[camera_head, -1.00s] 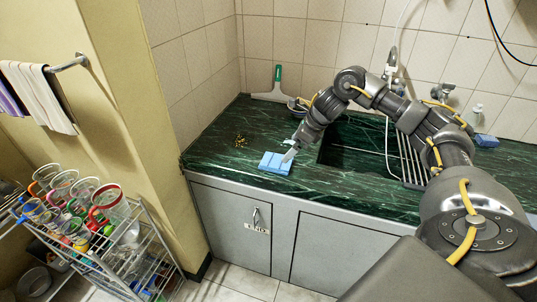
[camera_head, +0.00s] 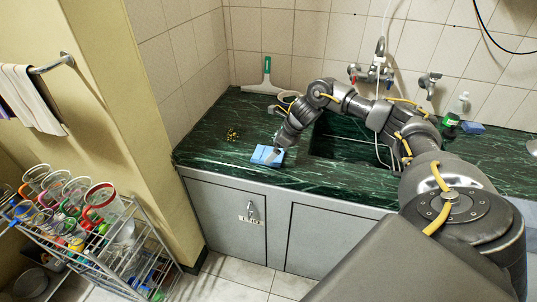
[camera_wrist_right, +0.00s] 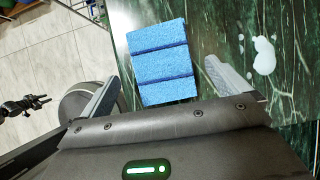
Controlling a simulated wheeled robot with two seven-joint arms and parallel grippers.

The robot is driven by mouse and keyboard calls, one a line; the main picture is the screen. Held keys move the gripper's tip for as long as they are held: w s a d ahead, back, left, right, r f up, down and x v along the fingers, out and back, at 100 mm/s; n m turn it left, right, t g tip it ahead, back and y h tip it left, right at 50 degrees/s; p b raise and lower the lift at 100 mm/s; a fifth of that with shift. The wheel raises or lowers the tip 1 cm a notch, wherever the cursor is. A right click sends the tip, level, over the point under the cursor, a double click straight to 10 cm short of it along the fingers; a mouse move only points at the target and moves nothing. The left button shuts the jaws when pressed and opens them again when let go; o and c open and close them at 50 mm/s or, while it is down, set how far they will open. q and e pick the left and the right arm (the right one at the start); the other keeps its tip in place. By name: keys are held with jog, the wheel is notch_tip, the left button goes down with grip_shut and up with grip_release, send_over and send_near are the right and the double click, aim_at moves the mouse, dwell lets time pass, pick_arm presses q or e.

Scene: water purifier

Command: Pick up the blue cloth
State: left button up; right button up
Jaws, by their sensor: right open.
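The blue cloth (camera_head: 262,157), folded into a flat block with creases across it, lies on the dark green marble counter (camera_head: 215,155) near its front edge. My right gripper (camera_head: 273,156) is at the cloth's right end in the head view. In the right wrist view, the cloth (camera_wrist_right: 162,62) lies ahead and between the two spread fingers of the right gripper (camera_wrist_right: 160,80). The fingers are open and hold nothing; I cannot tell their exact height above the counter.
The sink (camera_head: 345,145) is right of the cloth, partly behind my arm. A green-handled squeegee (camera_head: 266,72) leans at the back wall. A wire rack with cups (camera_head: 100,240) stands at the lower left.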

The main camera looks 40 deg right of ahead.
aim_at(269, 153)
jog(key=x, duration=0.3)
jog(key=shift+w, duration=0.15)
pick_arm(q)
jog(key=shift+s+r, duration=0.4)
jog(key=shift+s, duration=0.15)
jog(key=shift+f, duration=0.2)
pick_arm(e)
jog(key=shift+f, duration=0.1)
jog(key=c, duration=1.1)
pick_arm(q)
jog(key=shift+r, duration=0.1)
